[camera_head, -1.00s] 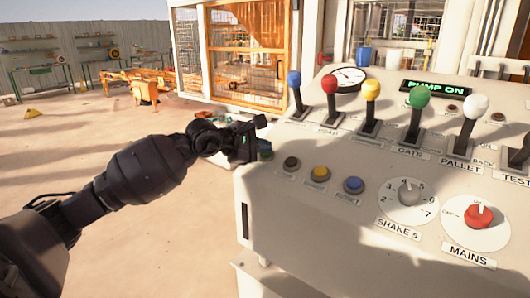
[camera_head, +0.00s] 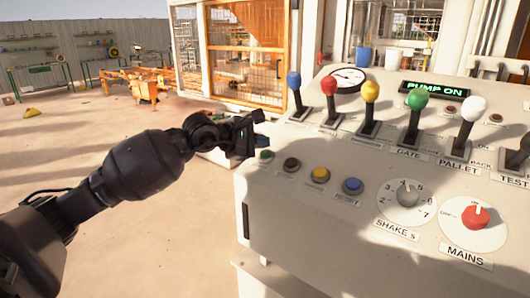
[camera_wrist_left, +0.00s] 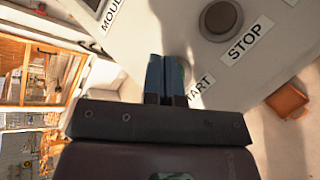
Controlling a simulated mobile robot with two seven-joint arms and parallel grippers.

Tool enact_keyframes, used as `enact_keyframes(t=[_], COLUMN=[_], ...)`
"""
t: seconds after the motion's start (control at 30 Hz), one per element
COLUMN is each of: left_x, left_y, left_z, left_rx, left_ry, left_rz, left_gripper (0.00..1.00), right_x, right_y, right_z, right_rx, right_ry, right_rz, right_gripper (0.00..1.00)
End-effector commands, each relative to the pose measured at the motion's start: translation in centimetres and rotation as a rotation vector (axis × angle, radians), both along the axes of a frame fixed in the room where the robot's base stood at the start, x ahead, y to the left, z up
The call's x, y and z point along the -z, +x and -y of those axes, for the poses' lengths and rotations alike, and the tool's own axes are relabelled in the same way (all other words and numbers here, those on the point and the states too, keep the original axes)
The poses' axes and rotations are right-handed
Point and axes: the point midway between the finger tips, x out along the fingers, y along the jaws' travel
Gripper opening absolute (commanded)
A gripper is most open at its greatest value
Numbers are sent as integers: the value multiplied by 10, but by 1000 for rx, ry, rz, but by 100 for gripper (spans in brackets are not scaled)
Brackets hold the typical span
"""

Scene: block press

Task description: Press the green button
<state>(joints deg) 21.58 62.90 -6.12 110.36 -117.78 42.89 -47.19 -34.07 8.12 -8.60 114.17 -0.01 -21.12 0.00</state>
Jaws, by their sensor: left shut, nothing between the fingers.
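The green button (camera_head: 265,155) is at the left end of the row of buttons on the control panel (camera_head: 285,215). My left gripper (camera_head: 250,138) is shut and empty, just above and behind the green button in the head view, with a small gap in the picture. In the left wrist view, the shut fingertips (camera_wrist_left: 165,68) point at the panel beside a partly covered START label (camera_wrist_left: 202,90). My right gripper is not in view.
Brown (camera_head: 291,164), yellow (camera_head: 319,175) and blue (camera_head: 353,186) buttons follow to the right. Levers with coloured knobs, such as the blue knob (camera_head: 294,79), stand behind. The dark STOP button (camera_wrist_left: 220,18) is near the fingers. Open floor lies left of the panel.

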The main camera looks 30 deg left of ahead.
Motion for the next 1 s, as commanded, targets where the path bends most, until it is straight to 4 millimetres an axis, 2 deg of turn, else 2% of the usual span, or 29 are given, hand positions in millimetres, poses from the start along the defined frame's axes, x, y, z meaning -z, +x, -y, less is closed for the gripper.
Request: enact_keyframes(t=[0.33, 0.7, 1.0], left_x=[-26, -52, -54], left_y=[-10, -22, -24], left_z=[-1, -2, -2], left_rx=[0, 0, 0], left_ry=[0, 1, -1], left_rz=[2, 1, 0], left_gripper=[0, 0, 0], right_x=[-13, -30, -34], right_y=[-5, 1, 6], right_z=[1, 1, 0], right_rx=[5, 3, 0], right_ry=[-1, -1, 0], right_rz=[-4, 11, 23], right_gripper=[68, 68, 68])
